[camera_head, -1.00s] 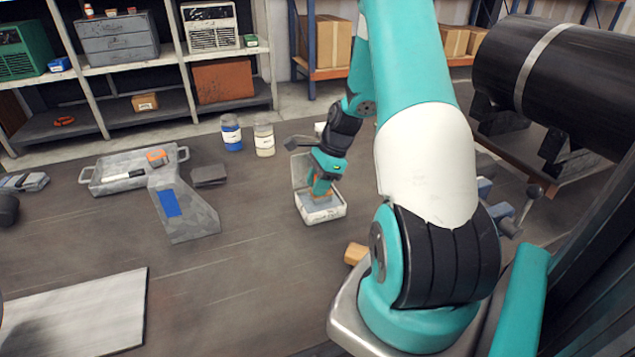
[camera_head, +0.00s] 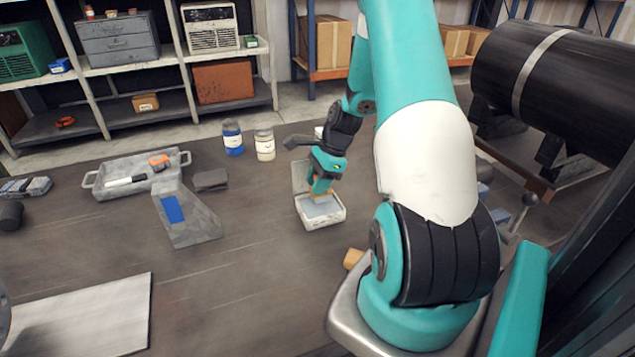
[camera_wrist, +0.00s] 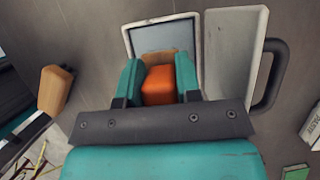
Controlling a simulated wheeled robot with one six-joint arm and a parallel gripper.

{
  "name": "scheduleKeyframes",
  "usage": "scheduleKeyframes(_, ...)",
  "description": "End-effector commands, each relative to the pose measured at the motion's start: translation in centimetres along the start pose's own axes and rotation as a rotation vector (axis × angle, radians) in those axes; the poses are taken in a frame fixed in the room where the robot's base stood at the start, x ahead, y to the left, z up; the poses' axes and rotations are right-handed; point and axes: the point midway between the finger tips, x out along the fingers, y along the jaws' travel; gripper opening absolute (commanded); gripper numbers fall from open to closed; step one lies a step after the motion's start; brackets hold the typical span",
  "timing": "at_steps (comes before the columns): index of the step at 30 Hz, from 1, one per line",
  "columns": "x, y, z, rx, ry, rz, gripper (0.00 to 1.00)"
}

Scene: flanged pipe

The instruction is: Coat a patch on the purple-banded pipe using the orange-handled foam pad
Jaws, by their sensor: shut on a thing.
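My gripper (camera_wrist: 158,82) is shut on the orange handle (camera_wrist: 160,88) of the foam pad. A tan strip of the pad (camera_wrist: 161,57) shows past the fingers in the wrist view. In the head view my gripper (camera_head: 321,184) points down over an open white-rimmed tray (camera_head: 325,222) with a grey-blue surface inside; I cannot tell whether the pad touches it. The tray's lid stands open beside it. A dark pipe (camera_head: 590,95) with a pale grey band lies on supports at the upper right. No purple band is visible.
A grey toolbox tray (camera_head: 108,190), a grey angled block (camera_head: 190,220) with a blue patch, and two jars (camera_head: 232,138) (camera_head: 264,146) stand on the table. A pale sheet (camera_head: 85,315) lies at the front left. A wooden piece (camera_head: 353,258) is near my arm's base.

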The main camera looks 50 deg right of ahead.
Motion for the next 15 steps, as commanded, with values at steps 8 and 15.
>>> scheduleKeyframes(8,-2.7,0.0,1.1,-0.001,0.0,-0.001,0.13)
scheduleKeyframes(15,-4.4,0.0,1.8,-0.001,0.0,-0.001,0.13)
